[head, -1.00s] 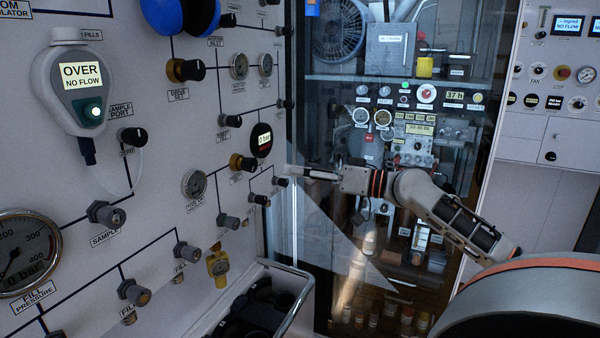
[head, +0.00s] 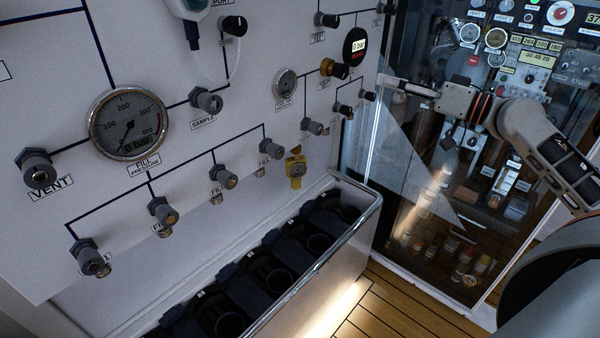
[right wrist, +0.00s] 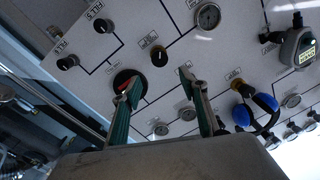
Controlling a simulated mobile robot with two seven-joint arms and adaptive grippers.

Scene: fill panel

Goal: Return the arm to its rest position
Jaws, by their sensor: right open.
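My right arm (head: 535,135) comes in from the right in the head view, held out in front of the glass-fronted cabinet. My right gripper (head: 396,85) points left towards the white fill panel (head: 255,125) and is seen edge-on there. In the right wrist view the gripper (right wrist: 158,82) has its two green-padded fingers spread apart, with nothing between them. The panel with its knobs and gauges shows behind the fingers. Whether the fingertips touch the panel cannot be told, but no knob is gripped. My left gripper is not in view.
A metal-rimmed rack (head: 343,228) with dark cylinder slots stands below the panel. The cabinet (head: 425,180) with instruments and jars is behind my right arm. Valve knobs, including a vent knob (head: 38,172), and a pressure gauge (head: 128,125) stick out from the panel. Wooden floor (head: 385,305) is clear.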

